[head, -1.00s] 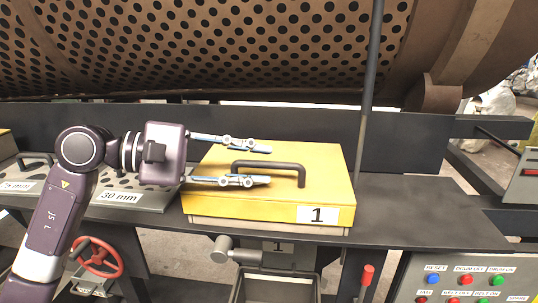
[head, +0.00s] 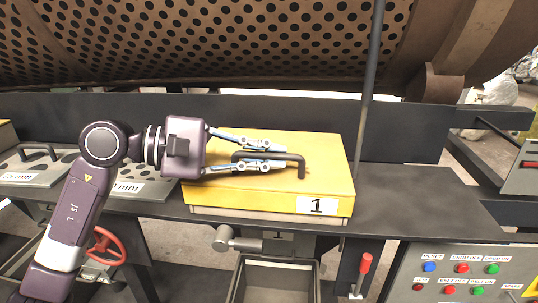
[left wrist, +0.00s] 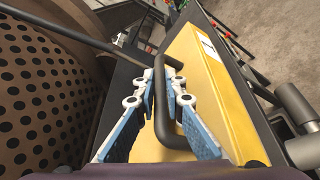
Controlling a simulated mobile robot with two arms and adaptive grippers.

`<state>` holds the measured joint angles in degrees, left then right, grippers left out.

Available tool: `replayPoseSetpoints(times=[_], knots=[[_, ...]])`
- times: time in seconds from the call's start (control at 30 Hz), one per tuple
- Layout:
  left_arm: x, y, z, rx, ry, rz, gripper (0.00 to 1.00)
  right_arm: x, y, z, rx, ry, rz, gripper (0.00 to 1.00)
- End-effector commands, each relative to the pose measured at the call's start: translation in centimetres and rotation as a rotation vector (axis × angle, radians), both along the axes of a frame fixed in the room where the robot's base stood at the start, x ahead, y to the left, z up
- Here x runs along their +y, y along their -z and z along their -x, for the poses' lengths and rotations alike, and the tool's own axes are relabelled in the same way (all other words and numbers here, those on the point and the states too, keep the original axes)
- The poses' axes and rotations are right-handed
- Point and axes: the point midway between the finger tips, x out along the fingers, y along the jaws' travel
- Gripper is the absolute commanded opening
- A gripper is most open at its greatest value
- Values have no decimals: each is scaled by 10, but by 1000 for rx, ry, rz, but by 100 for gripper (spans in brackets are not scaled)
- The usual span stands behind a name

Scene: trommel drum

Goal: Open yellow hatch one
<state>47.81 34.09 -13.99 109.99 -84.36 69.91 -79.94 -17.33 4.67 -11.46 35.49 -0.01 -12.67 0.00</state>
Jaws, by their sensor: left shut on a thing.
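Yellow hatch one (head: 325,185) is a flat yellow lid with a white label "1" on its front right corner. It lies closed on its frame on the dark bench. A dark bar handle (head: 301,170) stands on its top. My left gripper (head: 274,155) reaches over the lid from the left, with its fingers on both sides of the handle and shut on it. In the left wrist view the handle (left wrist: 162,105) passes between the two blue-padded fingers, and the yellow lid (left wrist: 190,60) lies beneath. My right gripper is not in view.
A perforated drum (head: 220,40) spans the back. A thin dark pole (head: 370,90) rises behind the hatch's right side. Grey plates (head: 130,190) lie at left. A button panel (head: 465,270) and a red-handled lever (head: 364,265) are at front right. The bench right of the hatch is clear.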

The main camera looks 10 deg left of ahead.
Motion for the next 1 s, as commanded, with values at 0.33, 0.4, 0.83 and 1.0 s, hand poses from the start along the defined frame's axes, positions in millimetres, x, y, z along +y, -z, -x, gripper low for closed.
replayPoseSetpoints(times=[0.33,0.4,0.83,1.0], knots=[[0,-8,-1,25,0,0,0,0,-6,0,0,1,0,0],[0,-15,-3,49,0,0,0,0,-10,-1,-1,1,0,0],[1,-74,-28,341,-2,3,0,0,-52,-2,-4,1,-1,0],[1,-90,-41,372,-2,5,0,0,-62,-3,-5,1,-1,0]])
